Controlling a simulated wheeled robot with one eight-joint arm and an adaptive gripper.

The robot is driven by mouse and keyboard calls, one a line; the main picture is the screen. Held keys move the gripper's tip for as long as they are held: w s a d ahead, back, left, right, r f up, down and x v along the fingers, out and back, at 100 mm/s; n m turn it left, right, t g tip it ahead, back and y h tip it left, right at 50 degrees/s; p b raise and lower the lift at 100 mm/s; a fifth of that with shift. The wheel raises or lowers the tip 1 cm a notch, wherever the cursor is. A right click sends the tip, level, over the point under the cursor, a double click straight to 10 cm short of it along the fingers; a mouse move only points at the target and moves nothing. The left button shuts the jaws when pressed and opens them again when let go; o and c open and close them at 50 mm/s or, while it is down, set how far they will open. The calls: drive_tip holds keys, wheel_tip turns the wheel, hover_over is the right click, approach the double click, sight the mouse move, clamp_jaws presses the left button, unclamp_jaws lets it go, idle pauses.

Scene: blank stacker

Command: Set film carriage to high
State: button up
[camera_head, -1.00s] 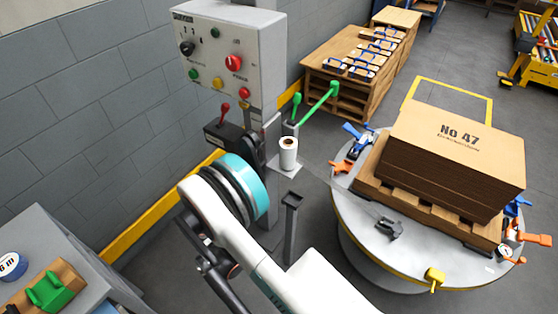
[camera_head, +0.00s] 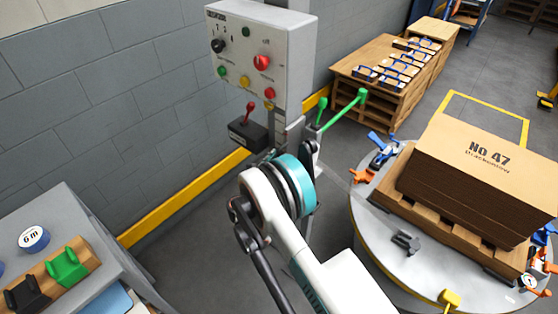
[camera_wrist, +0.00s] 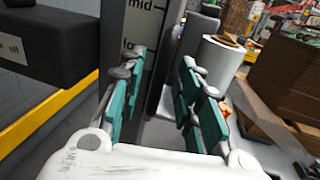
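The white film roll (camera_wrist: 222,62) stands upright on a small grey plate beside a grey mast (camera_wrist: 140,35) in the wrist view. The mast carries the mark "mid" above a partly covered lower mark that seems to read "lo". My gripper (camera_wrist: 162,75) is open, with its teal fingers apart in front of the mast and nothing visible between them. The roll is to the right of the right finger, which covers part of the carriage. In the head view my arm hides the roll and most of the carriage. Green-knobbed handles (camera_head: 362,96) show beyond the mast.
A control box (camera_head: 285,60) with knobs and buttons tops the mast. A black box with a red lever (camera_head: 249,112) is at its left. A round turntable (camera_head: 372,235) with a pallet and stacked cartons (camera_head: 470,180) is at right. A grey bench (camera_head: 70,215) is at lower left.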

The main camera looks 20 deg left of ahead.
sight(279, 149)
drive_tip(key=shift+w+d, duration=0.2)
drive_tip(key=shift+w, duration=0.65)
drive_tip(key=shift+c, duration=0.2)
clamp_jaws()
drive_tip(key=shift+r+p, duration=0.4)
drive_tip(key=shift+r, duration=1.5)
drive_tip(key=shift+o, duration=0.2)
unclamp_jaws()
